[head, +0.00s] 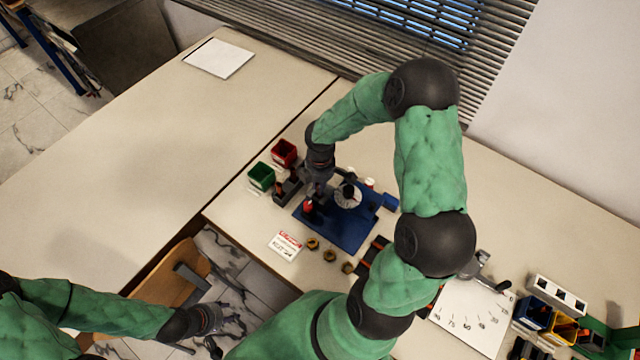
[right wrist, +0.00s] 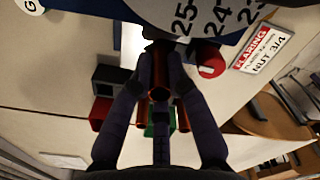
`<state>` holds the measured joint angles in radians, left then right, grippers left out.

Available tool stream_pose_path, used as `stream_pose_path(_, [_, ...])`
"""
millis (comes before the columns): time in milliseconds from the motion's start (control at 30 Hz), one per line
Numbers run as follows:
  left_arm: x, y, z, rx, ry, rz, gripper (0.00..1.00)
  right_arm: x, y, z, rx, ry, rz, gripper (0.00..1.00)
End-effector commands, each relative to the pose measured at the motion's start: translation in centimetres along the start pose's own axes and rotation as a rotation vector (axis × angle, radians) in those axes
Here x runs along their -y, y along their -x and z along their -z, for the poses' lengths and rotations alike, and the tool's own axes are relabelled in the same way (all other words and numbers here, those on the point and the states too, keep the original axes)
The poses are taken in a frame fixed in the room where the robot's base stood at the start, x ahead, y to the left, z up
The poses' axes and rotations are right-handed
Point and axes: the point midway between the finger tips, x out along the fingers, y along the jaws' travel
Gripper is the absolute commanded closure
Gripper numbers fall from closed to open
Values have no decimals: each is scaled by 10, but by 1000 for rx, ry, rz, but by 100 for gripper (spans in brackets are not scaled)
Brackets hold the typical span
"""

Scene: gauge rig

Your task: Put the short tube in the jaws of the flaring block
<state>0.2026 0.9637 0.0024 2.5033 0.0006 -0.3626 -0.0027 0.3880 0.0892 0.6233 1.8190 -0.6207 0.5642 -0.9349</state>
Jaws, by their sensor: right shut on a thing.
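My right gripper (head: 318,190) is over the left edge of the blue mat. In the right wrist view its fingers (right wrist: 160,88) are shut on an upright copper tube (right wrist: 160,72), the short tube. The tube's upper end is near a dark fitting; I cannot tell whether they touch. I cannot make out the flaring block's jaws for certain; my gripper and the dark parts around it hide that spot. My left gripper (head: 207,320) is low at the left, away from the worktop things; its fingers are too small to judge.
A dark rack (head: 288,190) with copper pieces stands beside the blue mat (head: 350,235). Red (head: 284,152) and green (head: 261,176) bins are behind it. A round dial (head: 347,195), a sign card (head: 285,245) and brass nuts (head: 330,255) are close by. The left table is mostly clear.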

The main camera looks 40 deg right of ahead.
Motion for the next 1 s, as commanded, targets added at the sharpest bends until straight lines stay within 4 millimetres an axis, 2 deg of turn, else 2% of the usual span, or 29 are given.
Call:
stream_pose_path(233, [1,-2,0,0,0,0,60,0,-4,0,0,0,0,100])
stream_pose_path(267, [1,-2,0,0,0,0,60,0,-4,0,0,0,0,75])
stream_pose_path(300, [1,-2,0,0,0,0,60,0,-4,0,0,0,0,63])
stream_pose_path(333, [1,-2,0,0,0,0,60,0,-4,0,0,0,0,60])
stream_pose_path(767, [-1,2,0,0,0,0,60,0,3,0,0,-1,-1,60])
stream_pose_path(867, [-3,9,0,0,0,0,60,0,14,0,0,-1,-1,60])
stream_pose_path(1000, [-5,15,-1,0,0,0,60,-1,41,0,-1,-1,-4,60])
